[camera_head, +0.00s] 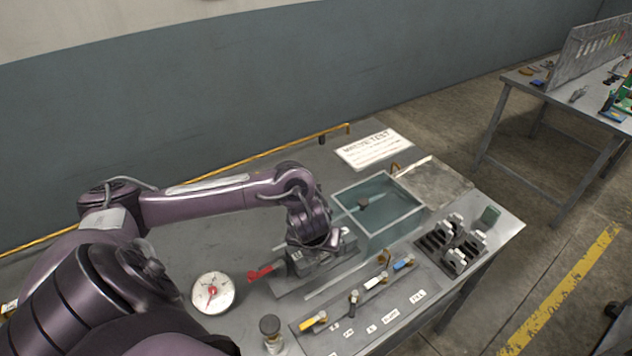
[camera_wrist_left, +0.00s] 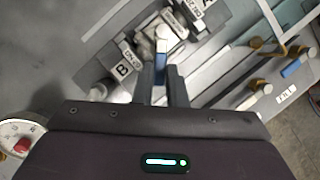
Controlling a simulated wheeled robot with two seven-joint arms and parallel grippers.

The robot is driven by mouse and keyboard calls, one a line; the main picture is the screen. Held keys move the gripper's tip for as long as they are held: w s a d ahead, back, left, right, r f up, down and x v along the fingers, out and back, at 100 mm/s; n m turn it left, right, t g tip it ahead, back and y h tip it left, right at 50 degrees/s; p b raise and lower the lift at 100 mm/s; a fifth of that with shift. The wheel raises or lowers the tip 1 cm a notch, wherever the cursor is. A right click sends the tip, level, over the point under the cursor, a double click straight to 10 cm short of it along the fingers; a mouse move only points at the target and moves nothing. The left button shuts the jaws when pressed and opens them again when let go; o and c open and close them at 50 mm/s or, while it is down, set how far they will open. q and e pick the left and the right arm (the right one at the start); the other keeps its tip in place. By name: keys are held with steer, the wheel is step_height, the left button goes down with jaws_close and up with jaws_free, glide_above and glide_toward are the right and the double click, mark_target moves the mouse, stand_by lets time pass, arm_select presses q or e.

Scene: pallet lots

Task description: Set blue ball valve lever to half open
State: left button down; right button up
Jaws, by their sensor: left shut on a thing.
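My left gripper (camera_head: 325,246) reaches down over a grey valve block (camera_head: 312,262) on the bench. In the left wrist view, its two fingers (camera_wrist_left: 161,82) are shut on a blue lever (camera_wrist_left: 161,66), which has a pale rounded end. The lever sits on the block between labels A and B. In the head view my wrist hides this lever, so its exact angle cannot be told there. A red handle (camera_head: 262,272) sticks out at the block's left end. My right gripper is not seen.
A front panel carries a yellow lever (camera_head: 314,320), a white lever (camera_head: 375,281) and another blue lever (camera_head: 403,264). A dial gauge (camera_head: 213,293) lies left. A clear water tank (camera_head: 378,210) stands behind right. A black rack (camera_head: 452,243) holds fittings near the right edge.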

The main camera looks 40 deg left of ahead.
arm_select(q)
steer(key=c, duration=1.5)
jaws_free()
steer(key=shift+o, duration=0.2)
steer(key=p+v, duration=0.3)
steer(key=v, duration=0.4)
steer(key=shift+r, duration=0.35)
steer(key=shift+d, duration=0.1)
